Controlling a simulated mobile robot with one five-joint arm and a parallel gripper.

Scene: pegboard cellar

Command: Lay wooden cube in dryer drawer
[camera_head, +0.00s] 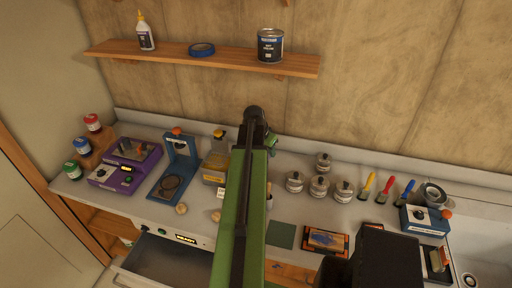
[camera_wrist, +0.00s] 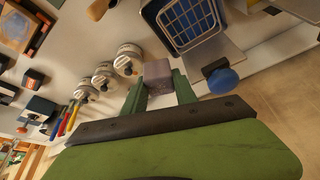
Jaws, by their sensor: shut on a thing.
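My gripper (camera_wrist: 160,84) shows in the wrist view with its two green fingers on either side of a small greyish-brown block, which I take as the wooden cube (camera_wrist: 157,72). It is shut on the cube and holds it above the bench. In the head view my green arm covers the middle, and the cube cannot be made out there.
A wooden shelf (camera_head: 225,59) runs along the wall above.

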